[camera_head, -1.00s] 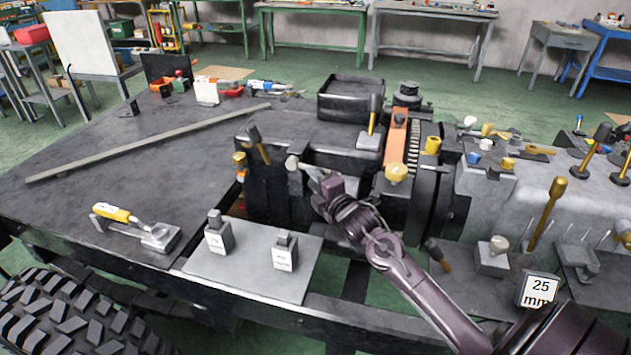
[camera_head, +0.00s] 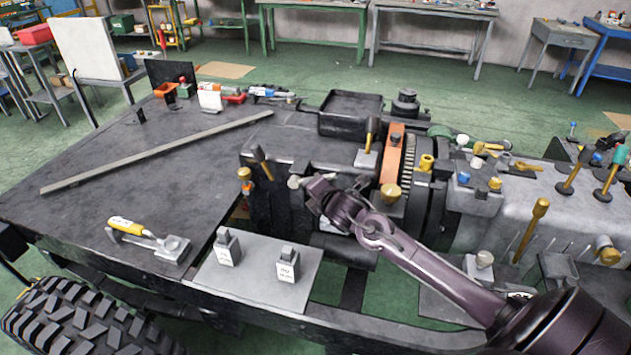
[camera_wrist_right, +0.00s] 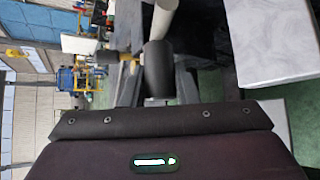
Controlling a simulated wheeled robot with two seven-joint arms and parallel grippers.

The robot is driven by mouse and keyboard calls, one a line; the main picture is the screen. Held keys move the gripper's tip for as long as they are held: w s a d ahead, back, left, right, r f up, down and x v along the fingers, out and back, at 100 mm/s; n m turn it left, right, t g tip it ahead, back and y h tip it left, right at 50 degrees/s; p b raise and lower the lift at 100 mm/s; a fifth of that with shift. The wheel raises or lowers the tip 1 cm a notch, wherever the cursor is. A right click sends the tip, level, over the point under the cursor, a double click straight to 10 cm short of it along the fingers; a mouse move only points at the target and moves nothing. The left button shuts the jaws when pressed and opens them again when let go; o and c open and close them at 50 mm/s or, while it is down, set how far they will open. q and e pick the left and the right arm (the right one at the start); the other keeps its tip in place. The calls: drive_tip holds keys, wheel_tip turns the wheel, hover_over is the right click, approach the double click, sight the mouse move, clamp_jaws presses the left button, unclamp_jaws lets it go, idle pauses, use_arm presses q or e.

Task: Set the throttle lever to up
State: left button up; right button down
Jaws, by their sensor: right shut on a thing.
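My right gripper (camera_head: 309,186) is at the front face of the dark engine block, shut on a lever. The lever's pale round end (camera_head: 294,182) shows just left of the gripper; the rest is mostly hidden by my gripper. I read no label naming it as the throttle lever. In the right wrist view, the lever's dark cylindrical grip (camera_wrist_right: 158,84) sits between the two fingers, with a pale shaft (camera_wrist_right: 163,20) running up from it. The lever looks nearly level in the head view. My left gripper is not in view.
A separate tan lever with a dark tip (camera_head: 263,162) stands just left of the gripper. An orange bar (camera_head: 391,150) and gold knob (camera_head: 390,192) are to the right. A grey plate (camera_head: 262,272) with two labelled blocks lies in front.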

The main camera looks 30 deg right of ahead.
drive_tip(key=r+p, duration=0.1)
drive_tip(key=n+g+p, duration=0.1)
drive_tip(key=w+r+g+h+p, duration=0.1)
drive_tip(key=shift+a+r, duration=0.3)
drive_tip(key=shift+w+a+r+n+g+h+p, duration=0.45)
drive_tip(key=shift+w+a+n+g+h+p, duration=0.2)
drive_tip(key=shift+n+g+h+p, duration=0.3)
drive_tip(key=shift+w+a+r+n+g+h+p, duration=0.55)
drive_tip(key=shift+g+p, duration=0.3)
drive_tip(key=shift+g, duration=0.3)
drive_tip(key=shift+w+f, duration=0.1)
drive_tip(key=c, duration=1.1)
unclamp_jaws()
drive_tip(key=shift+f, duration=0.1)
